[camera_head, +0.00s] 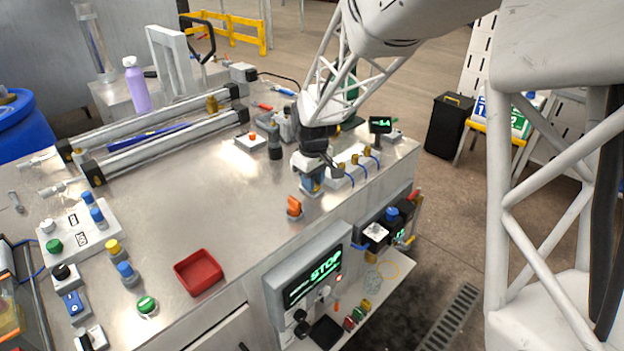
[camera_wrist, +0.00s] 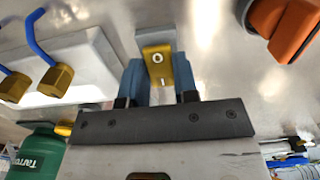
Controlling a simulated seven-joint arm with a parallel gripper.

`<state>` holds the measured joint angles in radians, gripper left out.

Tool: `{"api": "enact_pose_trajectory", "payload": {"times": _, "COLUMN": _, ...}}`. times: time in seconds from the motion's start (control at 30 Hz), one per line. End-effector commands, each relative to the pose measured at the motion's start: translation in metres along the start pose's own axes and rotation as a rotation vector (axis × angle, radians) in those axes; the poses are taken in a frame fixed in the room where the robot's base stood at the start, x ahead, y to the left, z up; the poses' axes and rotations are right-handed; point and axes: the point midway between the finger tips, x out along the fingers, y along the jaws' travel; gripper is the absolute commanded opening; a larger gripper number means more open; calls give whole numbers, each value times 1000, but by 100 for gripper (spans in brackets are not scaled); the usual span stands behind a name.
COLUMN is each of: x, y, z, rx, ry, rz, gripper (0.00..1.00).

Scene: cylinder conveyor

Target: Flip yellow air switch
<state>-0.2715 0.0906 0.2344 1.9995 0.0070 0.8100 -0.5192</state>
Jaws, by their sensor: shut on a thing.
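The yellow air switch (camera_wrist: 158,60), marked O and I, shows in the wrist view between the blue fingers of my gripper (camera_wrist: 160,85). My gripper is shut on it, with one finger on each side. The switch's pale base lies partly hidden under the fingers. In the head view my gripper (camera_head: 313,178) points down at the table's right part, and it hides most of the switch there.
An orange rotary knob (camera_head: 294,207) stands close by, toward the front; it also shows in the wrist view (camera_wrist: 285,25). Brass fittings with blue hoses (camera_head: 354,160) sit just behind. A red tray (camera_head: 198,272) lies at the front. The table's middle is clear.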

Motion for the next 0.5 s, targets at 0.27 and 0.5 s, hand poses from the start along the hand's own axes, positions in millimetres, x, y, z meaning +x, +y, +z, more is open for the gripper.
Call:
{"api": "enact_pose_trajectory", "payload": {"times": 0.27, "x": 0, "y": 0, "z": 1, "rx": 0, "ry": 34, "rz": 1, "gripper": 4}}
{"api": "enact_pose_trajectory", "payload": {"times": 0.5, "x": 0, "y": 0, "z": 1, "rx": 0, "ry": 33, "rz": 1, "gripper": 38}}
